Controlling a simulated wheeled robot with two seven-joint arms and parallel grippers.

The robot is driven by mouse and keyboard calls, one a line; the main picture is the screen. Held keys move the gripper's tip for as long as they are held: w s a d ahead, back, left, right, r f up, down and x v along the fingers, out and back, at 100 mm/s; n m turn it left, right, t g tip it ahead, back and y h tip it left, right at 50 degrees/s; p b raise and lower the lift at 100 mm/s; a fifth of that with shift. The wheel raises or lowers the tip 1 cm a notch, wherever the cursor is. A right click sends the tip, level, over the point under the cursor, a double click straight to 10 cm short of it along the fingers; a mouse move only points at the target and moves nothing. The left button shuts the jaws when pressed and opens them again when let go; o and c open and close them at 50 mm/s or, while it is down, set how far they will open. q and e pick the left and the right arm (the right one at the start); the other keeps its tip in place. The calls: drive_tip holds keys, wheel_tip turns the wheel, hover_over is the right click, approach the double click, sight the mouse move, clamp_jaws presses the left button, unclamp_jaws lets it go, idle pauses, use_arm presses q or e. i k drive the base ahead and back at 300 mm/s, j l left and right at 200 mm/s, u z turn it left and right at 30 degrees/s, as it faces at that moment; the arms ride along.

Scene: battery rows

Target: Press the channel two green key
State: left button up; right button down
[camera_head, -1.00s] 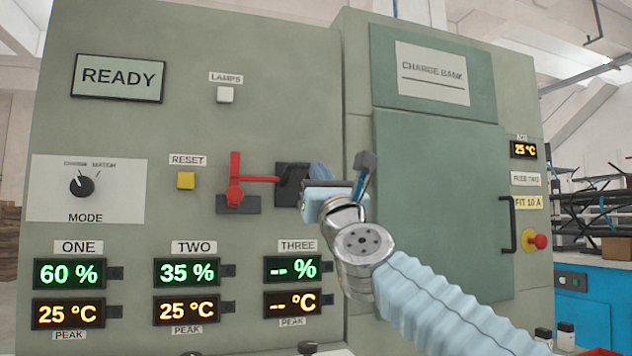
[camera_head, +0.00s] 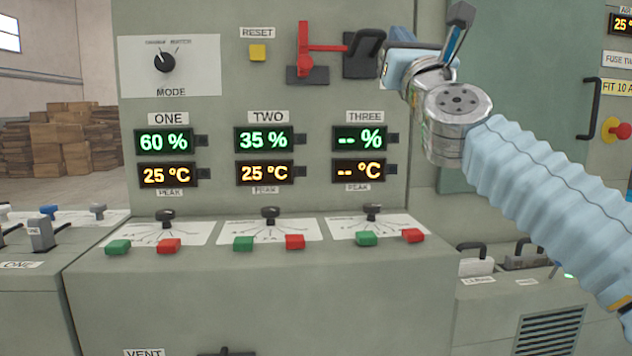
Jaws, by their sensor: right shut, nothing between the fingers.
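The channel two green key (camera_head: 243,244) sits on the sloped console, left of the channel two red key (camera_head: 295,242) and in front of a black knob (camera_head: 270,214). Above it, the TWO displays read 35 % (camera_head: 263,139) and 25 °C (camera_head: 265,173). Nothing covers the key. My right gripper (camera_head: 385,68) is shut and empty, up at the panel beside the black handle of the red lever (camera_head: 325,48), well above and right of the key. I cannot tell whether it touches the handle. My left gripper is out of view.
Channel one green (camera_head: 118,247) and red (camera_head: 169,246) keys lie to the left; channel three green (camera_head: 366,238) and red (camera_head: 413,236) keys lie to the right. The yellow reset button (camera_head: 257,52) and mode knob (camera_head: 164,62) are higher. Space before the console is clear.

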sight(240, 243)
drive_tip(key=k, duration=1)
drive_tip(key=l, duration=0.05)
